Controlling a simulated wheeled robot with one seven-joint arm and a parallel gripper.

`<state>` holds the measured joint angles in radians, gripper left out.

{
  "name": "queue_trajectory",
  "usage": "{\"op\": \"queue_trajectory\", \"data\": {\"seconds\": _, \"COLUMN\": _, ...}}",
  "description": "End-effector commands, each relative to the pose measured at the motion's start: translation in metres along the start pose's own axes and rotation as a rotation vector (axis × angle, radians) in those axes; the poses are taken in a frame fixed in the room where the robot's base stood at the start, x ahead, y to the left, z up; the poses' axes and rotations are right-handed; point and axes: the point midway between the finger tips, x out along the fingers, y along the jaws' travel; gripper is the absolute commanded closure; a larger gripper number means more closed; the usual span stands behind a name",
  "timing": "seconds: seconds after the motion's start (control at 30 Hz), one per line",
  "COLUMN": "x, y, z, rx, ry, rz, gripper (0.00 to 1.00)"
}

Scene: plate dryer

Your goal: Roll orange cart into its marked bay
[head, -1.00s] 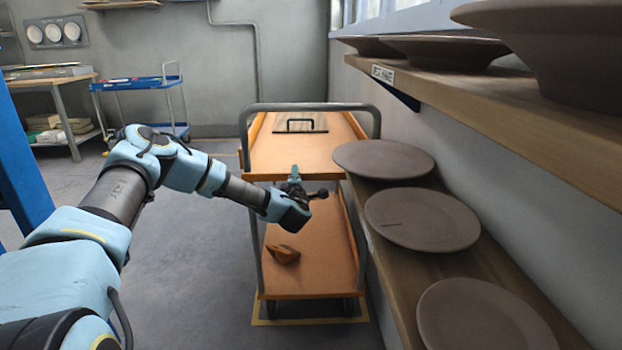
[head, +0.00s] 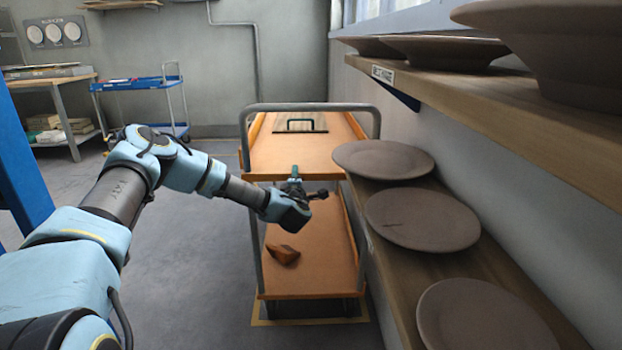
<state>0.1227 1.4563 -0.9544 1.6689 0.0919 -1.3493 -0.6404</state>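A board with a dark handle lies on the upper deck. A brown block (head: 283,254) lies on the lower deck. My gripper (head: 312,194) is at the cart's near side, by the upper deck's edge; its fingers are small and whether they touch the cart is unclear.
Wooden shelves with brown plates (head: 422,219) run along the right wall, close to the cart. A blue cart (head: 135,85) and a workbench (head: 52,80) stand at the back left. A blue post (head: 20,150) is at the far left. The floor left of the cart is clear.

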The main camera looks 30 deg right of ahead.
Motion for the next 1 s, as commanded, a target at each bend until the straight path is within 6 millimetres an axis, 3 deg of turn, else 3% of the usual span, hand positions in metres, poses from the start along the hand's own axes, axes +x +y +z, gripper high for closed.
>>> {"op": "queue_trajectory", "data": {"seconds": 1.0, "x": -0.0011, "y": -0.0094, "z": -0.0003, "rx": 0.001, "ry": -0.001, "rz": -0.009, "gripper": 1.00}}
